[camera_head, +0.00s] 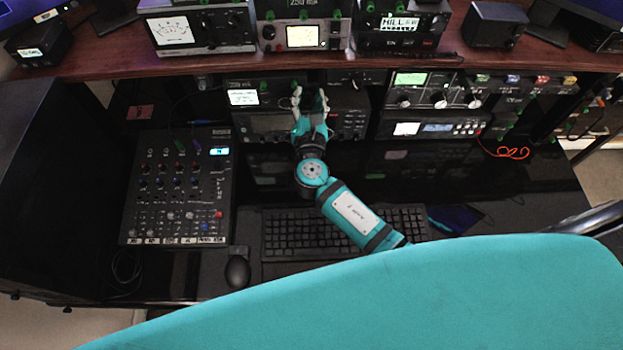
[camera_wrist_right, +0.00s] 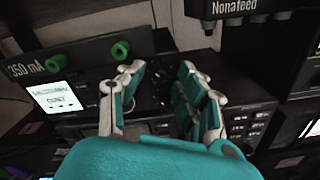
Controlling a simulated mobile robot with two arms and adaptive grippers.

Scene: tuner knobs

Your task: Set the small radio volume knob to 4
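My right gripper (camera_head: 311,94) reaches from the lower right over the keyboard to the equipment under the shelf. Its fingers point at the dark radio-like unit (camera_head: 347,126) and cover part of its front. In the right wrist view my right gripper (camera_wrist_right: 160,75) has its two fingers apart, with a gap between the tips. A dark panel with small black knobs (camera_wrist_right: 160,98) shows in that gap. Nothing is visibly gripped. I cannot tell which knob is the small volume knob or read its setting. My left gripper is not in view.
A unit with a lit white display (camera_head: 243,98) and green knobs stands left of the gripper. More rack units (camera_head: 437,92) stand to the right. The wooden shelf (camera_head: 270,61) is just above. A mixer (camera_head: 180,187), keyboard (camera_head: 300,233) and mouse (camera_head: 237,271) lie on the desk.

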